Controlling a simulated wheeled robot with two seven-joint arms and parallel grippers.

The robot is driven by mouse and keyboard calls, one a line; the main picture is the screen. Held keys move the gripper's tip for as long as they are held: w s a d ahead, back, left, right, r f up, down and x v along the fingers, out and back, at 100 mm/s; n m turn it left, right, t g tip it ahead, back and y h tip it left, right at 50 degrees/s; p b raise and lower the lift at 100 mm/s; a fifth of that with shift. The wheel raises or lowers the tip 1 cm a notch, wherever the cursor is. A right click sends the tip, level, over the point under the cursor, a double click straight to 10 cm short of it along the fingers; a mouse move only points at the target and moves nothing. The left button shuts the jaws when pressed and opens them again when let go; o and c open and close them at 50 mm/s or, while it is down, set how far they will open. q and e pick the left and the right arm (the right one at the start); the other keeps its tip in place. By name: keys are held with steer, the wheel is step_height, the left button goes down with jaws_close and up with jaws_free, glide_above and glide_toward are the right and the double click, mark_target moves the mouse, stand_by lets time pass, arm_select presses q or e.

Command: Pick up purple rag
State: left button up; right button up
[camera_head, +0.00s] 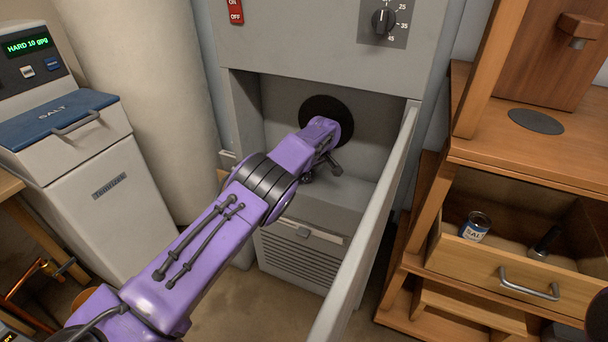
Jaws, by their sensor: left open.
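My left arm reaches from the lower left into the open bay of a grey machine (240,115). My left gripper (322,174) is at the bay, in front of a round black opening (343,108) in its back wall. It is open, and its small dark fingers are partly hidden by the wrist. I cannot make out a purple rag; the only purple I see is my own arm. The arm hides part of the bay and its floor. My right gripper is not in view.
The machine's open door (372,235) stands right of my arm. At right, a wooden cabinet (540,160) has an open drawer (500,262) holding a can (475,226) and a dark cylindrical object (545,242). A salt unit (95,165) stands at left beside a beige tank (150,90).

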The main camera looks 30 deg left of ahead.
arm_select(q)
steer(key=shift+r, duration=0.1)
steer(key=c, duration=1.1)
